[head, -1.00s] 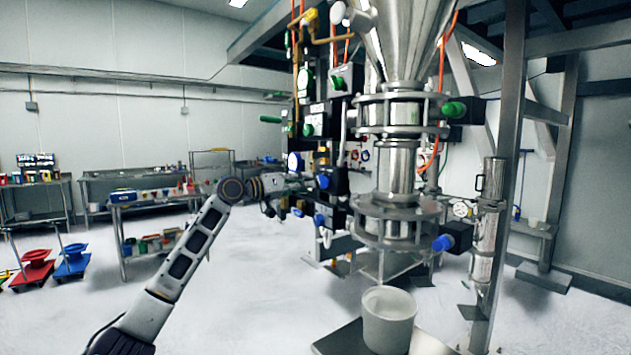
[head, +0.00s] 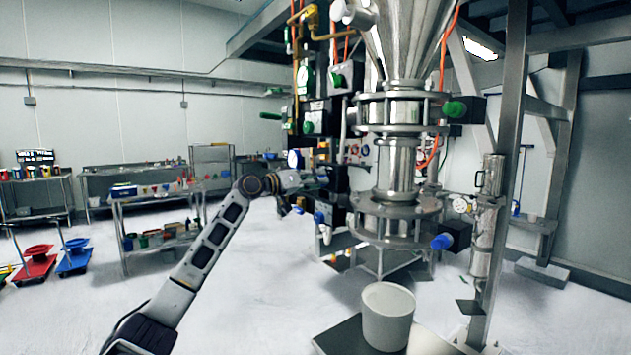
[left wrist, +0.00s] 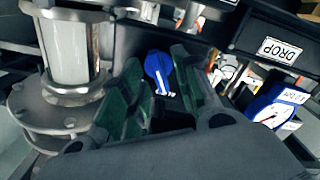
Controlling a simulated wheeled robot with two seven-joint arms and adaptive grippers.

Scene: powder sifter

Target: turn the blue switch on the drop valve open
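The blue switch (left wrist: 158,68) shows in the left wrist view as a round blue knob with a pale pointer bar, on a dark panel. A white label reading DROP (left wrist: 282,50) is to its right. My left gripper (left wrist: 160,92) is open, with one green-padded finger on each side of the switch in that view; I cannot tell if they touch it. In the head view my left gripper (head: 318,182) is at the dark valve boxes left of the steel column, where it hides the switch. My right gripper is in neither view.
The steel sifter column (head: 397,165) stands right of the gripper. A blue-rimmed gauge (left wrist: 272,115) is close by in the wrist view. Another blue knob (head: 319,217) is just below the gripper. A white bucket (head: 388,317) stands below the column.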

